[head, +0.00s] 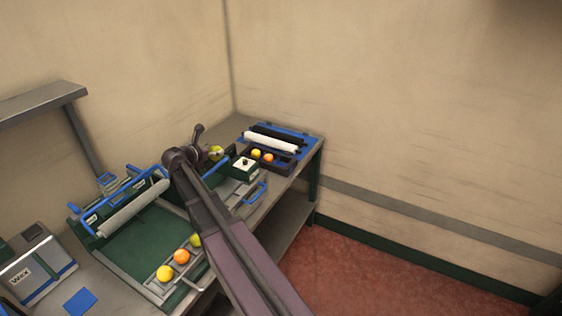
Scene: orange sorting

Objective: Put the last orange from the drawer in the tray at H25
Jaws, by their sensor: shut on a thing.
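My gripper (208,153) is at the far end of my arm, above the bench and left of the white block. It is shut on a yellow-green fruit (216,151), partly hidden by the gripper. A dark tray (287,166) to the right holds a yellow fruit (256,153) and an orange one (268,157). A yellow fruit (165,273), an orange fruit (181,256) and a greenish fruit (196,240) lie in a row at the green machine's front edge; my arm is beside the greenish one. No H25 label or drawer is clearly readable.
A green machine (140,250) with a grey roller (134,208) fills the left of the bench. A white block (244,168) stands beside the tray. White and black rolls (270,142) lie behind it. A WAX box (35,272) and blue pad (80,302) are at front left.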

